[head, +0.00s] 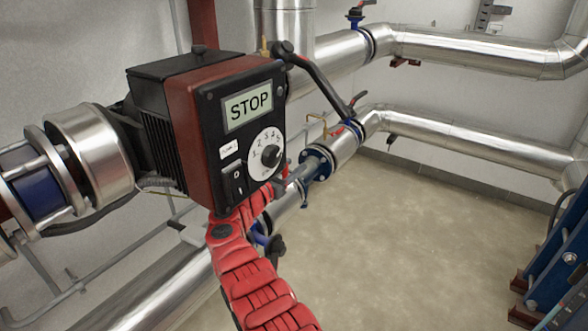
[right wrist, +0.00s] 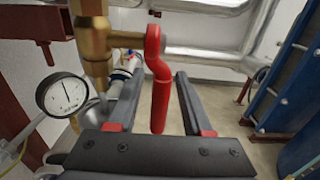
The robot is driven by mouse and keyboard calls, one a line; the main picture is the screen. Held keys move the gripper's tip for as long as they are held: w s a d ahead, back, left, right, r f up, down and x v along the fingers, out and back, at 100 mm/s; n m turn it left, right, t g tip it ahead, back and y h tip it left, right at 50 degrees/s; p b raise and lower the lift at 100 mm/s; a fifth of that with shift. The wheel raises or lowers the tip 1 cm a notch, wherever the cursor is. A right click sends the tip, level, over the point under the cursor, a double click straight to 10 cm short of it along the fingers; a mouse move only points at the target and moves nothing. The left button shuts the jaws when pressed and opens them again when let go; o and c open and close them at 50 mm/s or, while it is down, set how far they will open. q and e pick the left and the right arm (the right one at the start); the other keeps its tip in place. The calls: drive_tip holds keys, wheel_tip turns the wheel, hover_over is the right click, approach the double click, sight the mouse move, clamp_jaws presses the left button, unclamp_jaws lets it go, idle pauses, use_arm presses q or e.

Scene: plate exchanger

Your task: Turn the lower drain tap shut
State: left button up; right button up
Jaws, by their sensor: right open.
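A brass tap (right wrist: 95,45) with a red lever (right wrist: 160,95) fills the upper left of the right wrist view. The lever hangs from a pivot at the tap's right side and points down in the picture, roughly along the tap's body. My right gripper (right wrist: 160,77) is open, with the lever appearing between its two dark fingers and a gap on each side. I cannot tell whether it touches the lever, or whether this is the lower tap. In the head view my red right arm goes up behind the control box, which hides the gripper. My left gripper is not in view.
The control box (head: 185,120) with a STOP display stands in front of my right arm. A pressure gauge (right wrist: 62,95) is close left of the fingers. Silver pipes (head: 450,50) run along the wall. A blue plate stack (head: 560,255) stands right. The middle floor is clear.

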drive_tip(key=shift+c, duration=0.2)
clamp_jaws()
idle(1.2)
